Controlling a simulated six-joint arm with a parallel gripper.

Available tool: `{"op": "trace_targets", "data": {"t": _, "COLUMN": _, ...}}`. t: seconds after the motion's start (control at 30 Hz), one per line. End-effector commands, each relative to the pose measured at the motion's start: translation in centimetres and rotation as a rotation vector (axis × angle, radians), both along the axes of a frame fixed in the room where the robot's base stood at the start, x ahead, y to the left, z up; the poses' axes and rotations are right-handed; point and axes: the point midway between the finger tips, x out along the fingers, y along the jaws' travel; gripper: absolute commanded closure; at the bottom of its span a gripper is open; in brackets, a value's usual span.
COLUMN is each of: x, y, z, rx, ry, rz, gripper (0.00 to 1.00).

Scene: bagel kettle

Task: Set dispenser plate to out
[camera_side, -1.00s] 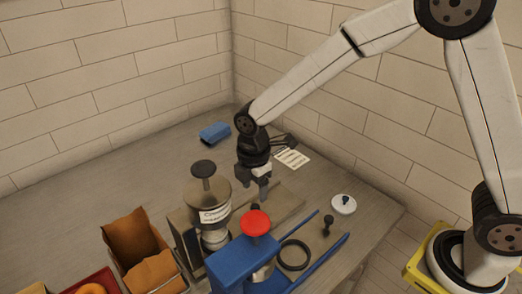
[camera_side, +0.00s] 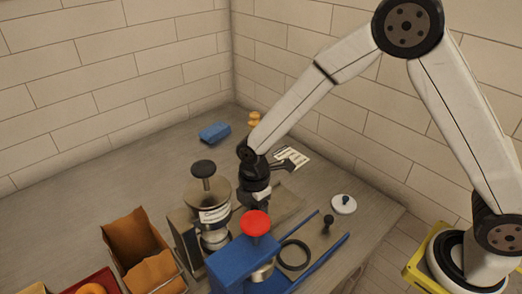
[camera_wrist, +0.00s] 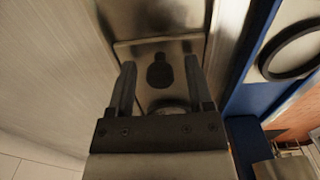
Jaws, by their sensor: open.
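The dispenser (camera_side: 207,195) is a metal hopper with a dark top knob and a white label, left of my gripper in the side view. In the wrist view a metal plate (camera_wrist: 145,92) carries a dark knob (camera_wrist: 160,72), which seems to be the dispenser plate's handle. My gripper (camera_wrist: 158,78) is open, with one finger on each side of the knob. I cannot tell whether either finger touches it. In the side view my gripper (camera_side: 254,200) is low beside the dispenser, and its fingertips are hard to make out behind the red knob.
A blue stand (camera_side: 228,268) with a red knob (camera_side: 255,223) is close in front. A black ring (camera_side: 294,255) lies between blue rails at right. A white lid (camera_side: 344,204), a blue block (camera_side: 214,132) and a paper card (camera_side: 292,158) lie farther off. The back left counter is clear.

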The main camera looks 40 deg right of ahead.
Motion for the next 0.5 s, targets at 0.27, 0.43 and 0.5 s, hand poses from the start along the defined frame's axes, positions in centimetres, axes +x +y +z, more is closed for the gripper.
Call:
{"op": "trace_targets", "data": {"t": 0.27, "x": -0.01, "y": 0.0, "z": 0.02, "rx": 0.0, "ry": 0.0, "rz": 0.0, "gripper": 1.0}}
{"op": "trace_targets", "data": {"t": 0.43, "x": -0.01, "y": 0.0, "z": 0.03, "rx": 0.0, "ry": 0.0, "rz": 0.0, "gripper": 1.0}}
{"op": "trace_targets", "data": {"t": 0.5, "x": 0.0, "y": 0.0, "z": 0.03, "rx": 0.0, "ry": 0.0, "rz": 0.0, "gripper": 1.0}}
